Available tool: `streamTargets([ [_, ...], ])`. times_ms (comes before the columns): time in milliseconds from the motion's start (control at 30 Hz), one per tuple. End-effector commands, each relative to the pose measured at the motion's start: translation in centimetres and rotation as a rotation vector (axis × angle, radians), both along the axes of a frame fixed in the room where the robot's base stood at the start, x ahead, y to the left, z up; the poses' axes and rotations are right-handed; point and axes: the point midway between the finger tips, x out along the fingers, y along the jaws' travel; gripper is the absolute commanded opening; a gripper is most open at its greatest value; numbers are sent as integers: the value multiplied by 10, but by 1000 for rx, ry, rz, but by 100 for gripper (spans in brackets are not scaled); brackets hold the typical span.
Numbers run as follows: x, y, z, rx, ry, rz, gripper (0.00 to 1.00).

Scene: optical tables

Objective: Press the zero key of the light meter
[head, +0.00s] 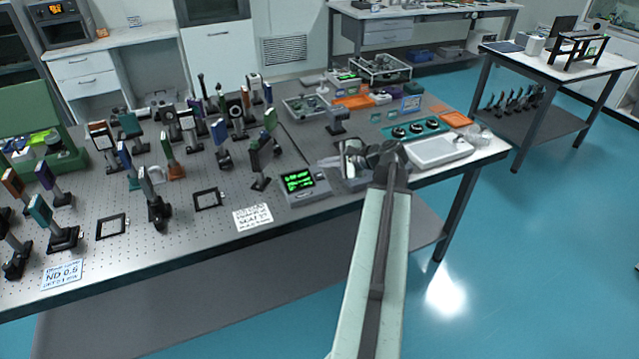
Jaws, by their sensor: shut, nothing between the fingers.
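The light meter (308,192) is a grey box with a lit green display, near the front edge of the dark optical table. Its keys are too small to make out, so I cannot tell which is the zero key. My gripper (346,161) is at the end of my pale arm, which reaches up from the bottom of the view. It is shut and empty, to the right of the meter and a little farther back in the picture. I cannot tell its height above the table or whether it touches anything.
Several post-mounted optics (172,157) crowd the left and middle of the table. A printed card (253,217) lies left of the meter, with a black frame (207,199) beyond it. A white tray (440,150) and a teal holder (428,127) are at the right.

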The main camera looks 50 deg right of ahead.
Motion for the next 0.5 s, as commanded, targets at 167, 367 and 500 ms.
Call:
streamTargets([
  [167,7,-4,-29,-1,0,-1,0],
  [367,9,-5,-32,0,0,-2,0],
  [500,9,-5,-31,0,0,-2,0],
])
